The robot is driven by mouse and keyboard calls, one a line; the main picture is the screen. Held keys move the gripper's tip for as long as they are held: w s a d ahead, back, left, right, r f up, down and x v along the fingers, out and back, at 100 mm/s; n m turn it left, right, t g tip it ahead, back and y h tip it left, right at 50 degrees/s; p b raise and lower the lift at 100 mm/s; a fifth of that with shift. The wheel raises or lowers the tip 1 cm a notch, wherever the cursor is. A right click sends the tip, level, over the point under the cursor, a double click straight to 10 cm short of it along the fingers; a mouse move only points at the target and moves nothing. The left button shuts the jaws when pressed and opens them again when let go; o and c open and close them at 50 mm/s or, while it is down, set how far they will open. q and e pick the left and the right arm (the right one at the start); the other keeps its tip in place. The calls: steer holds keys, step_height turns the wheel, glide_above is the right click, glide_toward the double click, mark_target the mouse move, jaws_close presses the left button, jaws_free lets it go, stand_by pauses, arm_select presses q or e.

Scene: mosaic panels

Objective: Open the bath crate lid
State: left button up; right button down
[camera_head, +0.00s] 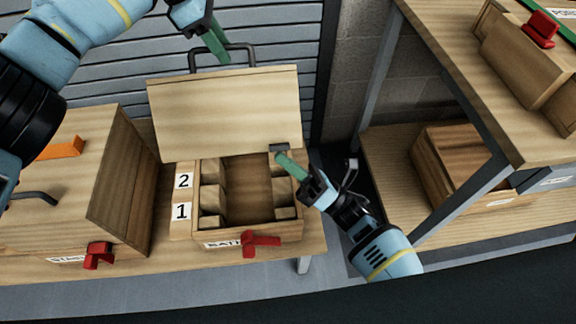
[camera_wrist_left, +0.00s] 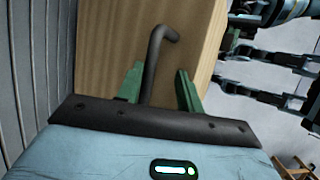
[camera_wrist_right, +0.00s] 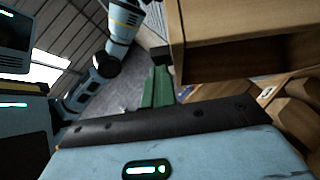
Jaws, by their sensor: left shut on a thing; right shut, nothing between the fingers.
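The bath crate (camera_head: 290,232) stands on the bench with its front label partly covered by a red latch (camera_head: 262,240). Its wooden lid (camera_head: 225,115) is raised and leans up at the back, so the inside shows. My left gripper (camera_head: 218,48) is at the dark lid handle (camera_head: 250,52) on the lid's top edge. In the left wrist view the handle (camera_wrist_left: 152,65) passes between the green fingers (camera_wrist_left: 160,88), which are shut on it. My right gripper (camera_head: 282,157) is shut and empty at the crate's back right corner, by a small dark bracket (camera_head: 279,148).
A closed crate (camera_head: 125,190) with its own red latch (camera_head: 98,255) stands close on the left. Number tags (camera_head: 183,181) mark the open crate's left side. A wooden shelf (camera_head: 385,165) with more crates stands on the right. A slatted shutter (camera_head: 290,30) is behind.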

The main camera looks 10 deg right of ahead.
arm_select(q)
steer(key=shift+o, duration=0.3)
steer(key=shift+s+f, duration=0.15)
steer(key=shift+f, duration=0.05)
steer(key=shift+r, duration=0.2)
steer(key=v, duration=1.1)
steer(key=shift+w+a+r, duration=0.15)
steer(key=shift+w+r, duration=0.05)
steer(key=shift+r, duration=0.15)
steer(key=shift+f, duration=0.1)
